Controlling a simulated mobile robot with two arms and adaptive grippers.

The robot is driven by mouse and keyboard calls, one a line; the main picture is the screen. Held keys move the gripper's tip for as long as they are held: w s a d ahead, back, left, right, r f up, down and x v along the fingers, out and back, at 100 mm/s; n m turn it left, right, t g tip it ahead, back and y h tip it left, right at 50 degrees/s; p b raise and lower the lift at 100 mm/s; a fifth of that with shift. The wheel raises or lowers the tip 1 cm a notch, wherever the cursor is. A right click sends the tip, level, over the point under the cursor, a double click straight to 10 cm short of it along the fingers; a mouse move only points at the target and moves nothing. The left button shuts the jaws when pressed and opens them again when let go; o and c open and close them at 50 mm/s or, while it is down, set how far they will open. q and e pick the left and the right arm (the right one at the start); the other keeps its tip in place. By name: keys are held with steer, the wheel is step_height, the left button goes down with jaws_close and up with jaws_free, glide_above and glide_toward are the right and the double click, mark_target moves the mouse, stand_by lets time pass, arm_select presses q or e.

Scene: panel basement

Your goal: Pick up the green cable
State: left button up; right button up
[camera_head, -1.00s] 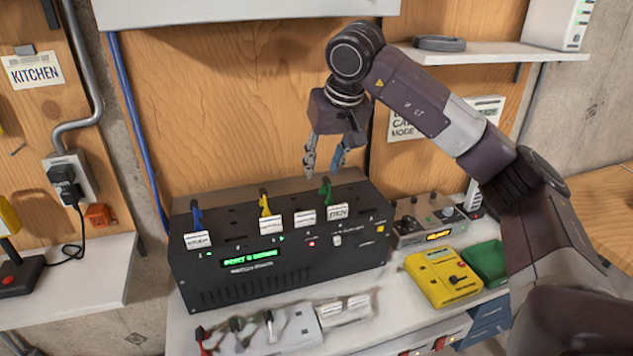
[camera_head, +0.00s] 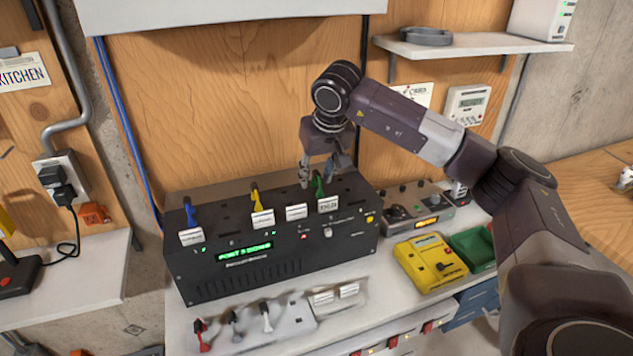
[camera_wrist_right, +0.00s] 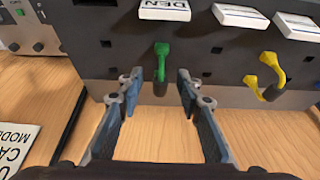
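The green cable (camera_head: 319,186) stands as a short plug in the top of the black panel box (camera_head: 270,262), behind a small white label. It also shows in the right wrist view (camera_wrist_right: 160,60), just beyond and between the fingertips. My right gripper (camera_head: 323,174) is open over it, with a finger on either side. In the wrist view, the right gripper's fingertips (camera_wrist_right: 160,78) are clearly apart, with gaps to the green cable on both sides. I cannot tell whether the green cable's lower end is fully seated. My left gripper is not in view.
A yellow cable (camera_head: 255,197) and a blue cable (camera_head: 189,212) stand in the same box to the left. A yellow device (camera_head: 428,262) and a green tray (camera_head: 472,247) lie right. A wooden wall (camera_head: 230,100) rises behind.

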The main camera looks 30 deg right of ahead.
jaws_close()
steer(key=shift+r, duration=0.1)
